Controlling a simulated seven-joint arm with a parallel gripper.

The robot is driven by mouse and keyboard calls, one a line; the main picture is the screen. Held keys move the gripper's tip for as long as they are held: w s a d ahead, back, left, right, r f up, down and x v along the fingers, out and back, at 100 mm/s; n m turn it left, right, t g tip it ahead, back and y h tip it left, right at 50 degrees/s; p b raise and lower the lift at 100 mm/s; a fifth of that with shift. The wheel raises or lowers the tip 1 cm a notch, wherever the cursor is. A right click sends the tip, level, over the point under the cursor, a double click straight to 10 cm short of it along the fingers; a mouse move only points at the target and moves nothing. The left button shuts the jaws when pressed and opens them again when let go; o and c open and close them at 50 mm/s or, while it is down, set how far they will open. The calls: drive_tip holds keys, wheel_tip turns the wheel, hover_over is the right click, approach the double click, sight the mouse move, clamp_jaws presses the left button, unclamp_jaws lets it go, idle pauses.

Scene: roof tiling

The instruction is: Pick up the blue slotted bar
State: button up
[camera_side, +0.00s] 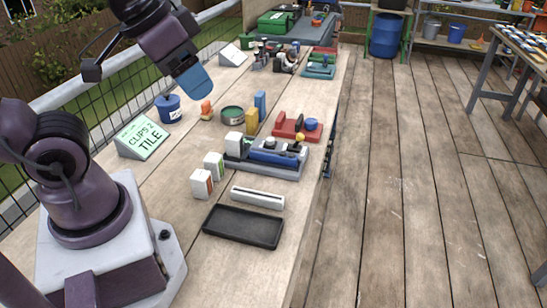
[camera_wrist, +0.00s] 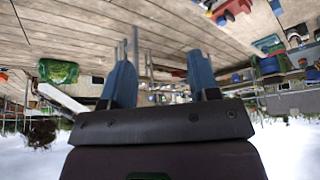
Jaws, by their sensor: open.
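A long blue bar (camera_side: 272,157) lies on a grey fixture (camera_side: 262,170) in the middle of the bench in the side view. Small dark and silver parts sit on or against it, and I cannot make out a slot in it. A white bar with a dark slot (camera_side: 257,197) lies nearer, apart from the fixture. My gripper (camera_side: 197,88) is raised above the bench, up and left of the blue bar and well apart from it. In the wrist view its two blue fingers (camera_wrist: 160,72) stand apart with nothing between them. I cannot pick out the blue bar there.
A black tray (camera_side: 243,226) lies in front of the white bar. White boxes (camera_side: 202,184), a green tin (camera_side: 232,113), a blue pot (camera_side: 168,108), a "CLIPS 2 TILE" sign (camera_side: 142,137) and a red fixture (camera_side: 296,127) stand around. The bench's front right is clear.

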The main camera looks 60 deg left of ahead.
drive_tip(key=w+a+f+g, duration=0.4)
drive_tip(key=w+a+f, duration=0.35)
drive_tip(key=w, duration=0.25)
drive_tip(key=m+g, duration=0.1)
drive_tip(key=m, duration=0.8)
hover_over(274, 153)
wheel_tip(274, 153, down, 11)
wheel_tip(274, 153, down, 13)
drive_tip(key=shift+c, duration=0.2)
clamp_jaws()
